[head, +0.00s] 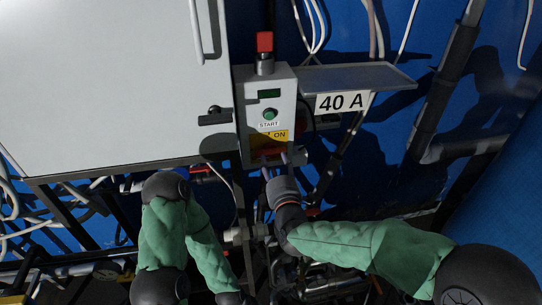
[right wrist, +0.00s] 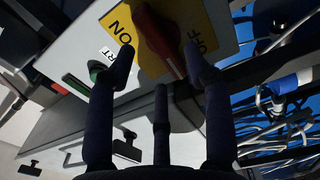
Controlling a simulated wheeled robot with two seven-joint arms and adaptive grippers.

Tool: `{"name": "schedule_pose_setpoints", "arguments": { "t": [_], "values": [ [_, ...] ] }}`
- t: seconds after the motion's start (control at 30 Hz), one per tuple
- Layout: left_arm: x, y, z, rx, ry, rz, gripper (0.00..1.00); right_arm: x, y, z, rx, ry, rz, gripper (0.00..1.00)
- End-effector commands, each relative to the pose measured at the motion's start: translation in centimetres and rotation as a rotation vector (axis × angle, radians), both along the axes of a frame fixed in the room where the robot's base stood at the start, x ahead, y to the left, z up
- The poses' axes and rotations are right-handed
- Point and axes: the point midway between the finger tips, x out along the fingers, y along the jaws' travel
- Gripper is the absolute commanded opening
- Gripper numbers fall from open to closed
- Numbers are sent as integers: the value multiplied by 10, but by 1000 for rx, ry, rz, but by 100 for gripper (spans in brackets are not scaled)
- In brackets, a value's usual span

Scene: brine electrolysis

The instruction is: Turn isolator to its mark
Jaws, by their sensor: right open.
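The red isolator handle (right wrist: 160,38) sits on a yellow plate (right wrist: 208,22) lettered ON and OFF in the right wrist view. A pale line marks the handle's lower end, which lies between the two words there. In the head view the red handle (head: 269,152) shows low on the grey control box (head: 284,92), partly hidden by my fingers. My right gripper (head: 274,162) is open just below it. In the right wrist view the gripper's fingertips (right wrist: 160,58) spread around the handle's near end; contact is unclear. My left arm is folded low, its gripper out of view.
The box carries a green START button (head: 269,115), a small display (head: 269,94) and a red-topped fitting (head: 265,43). A grey shelf (head: 385,76) with a 40 A label (head: 342,102) juts out at right. A large pale cabinet (head: 110,80) stands left. Pipes and cables crowd below.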

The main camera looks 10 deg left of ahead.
Motion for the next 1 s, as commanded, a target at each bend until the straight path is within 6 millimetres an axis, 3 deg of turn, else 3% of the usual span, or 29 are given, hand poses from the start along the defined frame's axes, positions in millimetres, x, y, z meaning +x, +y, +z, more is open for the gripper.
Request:
{"name": "schedule_pose_setpoints", "arguments": {
  "t": [0.3,0.7,0.77,0.9,1.0],
  "values": [
    [0,0,-11,0,0,0,40,40,17,-1,0,1,1,52],
    [0,0,-12,0,0,0,40,46,20,0,0,1,1,52],
    [0,0,-12,0,0,0,40,46,19,0,0,1,1,40],
    [0,0,-12,0,0,0,40,46,20,0,0,1,1,1],
    [0,0,-12,0,0,0,40,46,20,0,0,1,1,0]
  ]
}}
